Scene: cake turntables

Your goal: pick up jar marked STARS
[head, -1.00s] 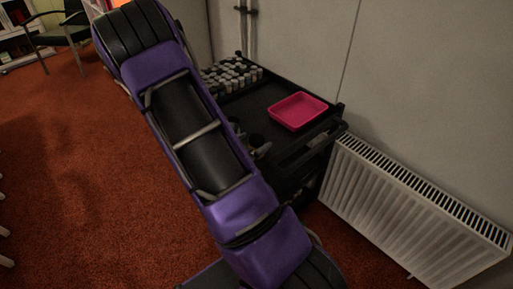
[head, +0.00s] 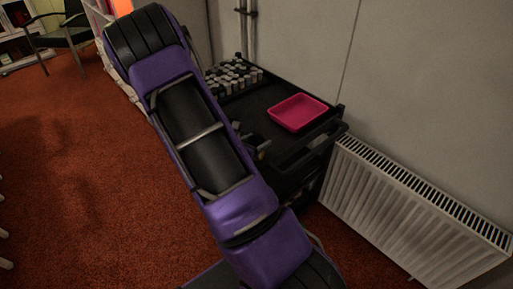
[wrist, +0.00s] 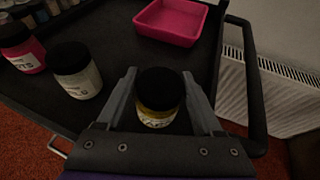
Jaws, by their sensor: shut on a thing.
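A jar with a black lid and yellow contents (wrist: 158,99) stands between the fingers of my gripper (wrist: 159,76) in the wrist view. My gripper is shut on it, one finger on each side. Its pale label faces the camera, but it is dark and partly cut off, so I cannot read the word for sure. I cannot tell whether the jar touches the black cart top (wrist: 115,20). In the head view my arm hides most of the gripper and the jar.
A pale jar (wrist: 77,72) and a pink jar (wrist: 21,50) stand to the left of my gripper. A pink tray (wrist: 171,22) lies behind it. Many small containers (head: 232,78) fill the cart's far end. A radiator (head: 410,200) stands right of the cart.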

